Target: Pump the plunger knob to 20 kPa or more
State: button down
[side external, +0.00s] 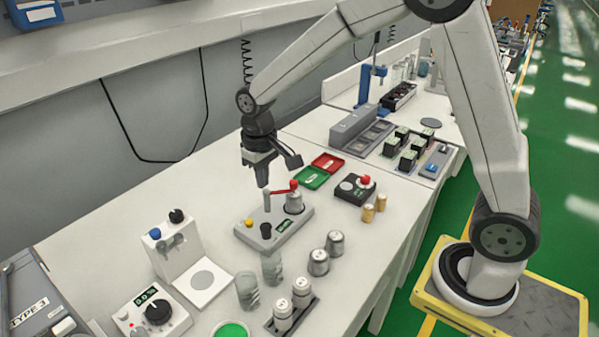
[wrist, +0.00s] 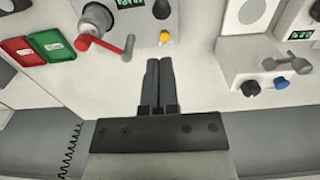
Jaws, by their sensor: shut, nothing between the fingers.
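The pump unit (side external: 300,228) is a grey base on the bench. It carries a black plunger knob (side external: 266,230), a yellow button (side external: 248,222), a small green-digit display (side external: 285,225), a metal canister and a red lever (side external: 283,190). The display's reading is too small to make out. My gripper (side external: 262,186) is shut and empty, pointing down above the back of the unit near a grey post. In the wrist view, the closed fingers (wrist: 159,62) point toward the black knob (wrist: 161,9) and are apart from it. The yellow button (wrist: 165,37) lies just beyond the tips.
Red (side external: 327,163) and green (side external: 311,178) trays lie behind the unit. A black box with a red knob (side external: 355,188) is to its right. A white knob stand (side external: 180,255) is left.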

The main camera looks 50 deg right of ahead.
aim_at(265, 226)
notch_tip(265, 226, up, 2)
jog(key=shift+w+a+r, duration=0.1)
dwell(0.4)
jog(key=shift+f, duration=0.25)
notch_tip(265, 226, down, 14)
jog(key=shift+r, duration=0.15)
dwell(0.6)
dwell(0.3)
